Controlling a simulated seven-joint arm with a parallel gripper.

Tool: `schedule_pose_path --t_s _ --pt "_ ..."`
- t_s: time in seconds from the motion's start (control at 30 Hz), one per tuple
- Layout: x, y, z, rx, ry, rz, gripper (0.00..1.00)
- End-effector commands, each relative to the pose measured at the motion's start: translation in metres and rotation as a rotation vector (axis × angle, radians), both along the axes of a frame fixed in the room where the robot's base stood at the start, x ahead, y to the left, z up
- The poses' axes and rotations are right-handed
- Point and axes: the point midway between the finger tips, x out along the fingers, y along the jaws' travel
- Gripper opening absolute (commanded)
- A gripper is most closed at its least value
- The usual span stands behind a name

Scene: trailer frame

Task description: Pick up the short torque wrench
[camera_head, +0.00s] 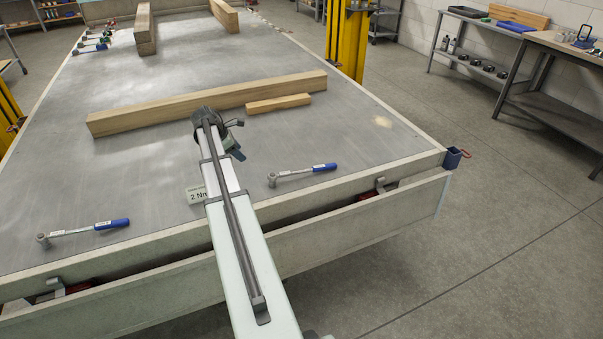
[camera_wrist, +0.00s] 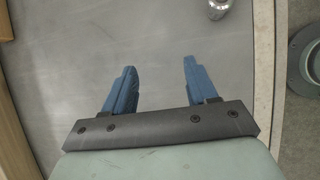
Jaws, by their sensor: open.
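Two torque wrenches with metal heads and blue grips lie on the grey trailer bed. The left wrench (camera_head: 85,232) looks longer; the right wrench (camera_head: 300,175) looks shorter. My gripper (camera_head: 237,153) is above the bed, between the long wooden beam and the right wrench, partly hidden by my arm in the head view. In the wrist view my gripper (camera_wrist: 158,67) has its two blue fingers wide apart with only bare bed between them. A shiny metal piece (camera_wrist: 217,9) shows at that view's top edge; I cannot tell what it is.
A long wooden beam (camera_head: 205,101) and a short block (camera_head: 279,104) lie beyond my gripper. The raised trailer rim (camera_head: 345,183) runs along the near side. The bed's right part is clear.

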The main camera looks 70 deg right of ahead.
Motion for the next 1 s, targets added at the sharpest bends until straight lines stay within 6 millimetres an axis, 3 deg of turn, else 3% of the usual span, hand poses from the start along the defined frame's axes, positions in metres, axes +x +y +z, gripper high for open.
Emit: schedule_pose_path --t_s 0.03,0.3,0.5,0.6,0.77,1.0 --pt "-0.024 -0.014 0.003 0.016 0.006 -0.011 0.57" --pt "-0.133 -0.065 0.012 0.108 0.032 -0.025 0.57" --pt "-0.193 -0.086 0.018 0.156 0.038 -0.025 0.57" --pt "-0.21 -0.091 0.02 0.17 0.039 -0.025 0.57" --pt "-0.222 -0.095 0.016 0.18 0.04 -0.023 0.57" --pt "-0.231 -0.105 -0.019 0.182 0.041 -0.024 0.57"
